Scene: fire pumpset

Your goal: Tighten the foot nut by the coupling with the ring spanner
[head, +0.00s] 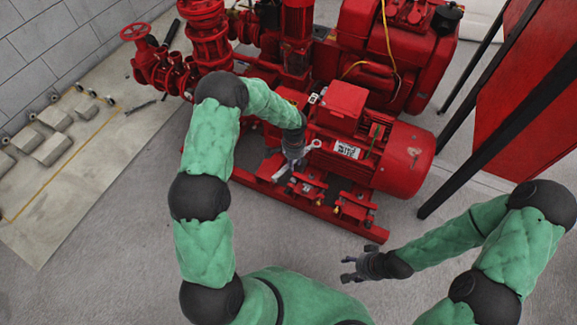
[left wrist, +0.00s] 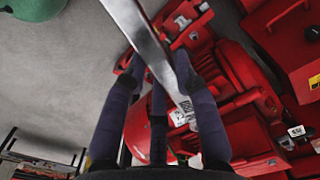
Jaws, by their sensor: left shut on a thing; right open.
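My left gripper (head: 291,164) is shut on the ring spanner (head: 281,171), above the red pumpset base beside the motor. The silver spanner also shows in the left wrist view (left wrist: 148,45), where it runs from the top edge down between the fingers (left wrist: 160,85). The red motor (head: 400,160) lies to the right of the gripper. The foot nut and the coupling are too small or hidden to tell apart, so I cannot tell whether the spanner is on the nut. My right gripper (head: 352,268) is open and empty over the grey floor, in front of the base.
The red base frame (head: 345,225) runs in front of the motor. Red pipework with a handwheel (head: 136,31) stands at back left. Several grey blocks (head: 52,148) lie on a pale mat (head: 60,215) at left. A red panel on black posts (head: 510,130) stands at right.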

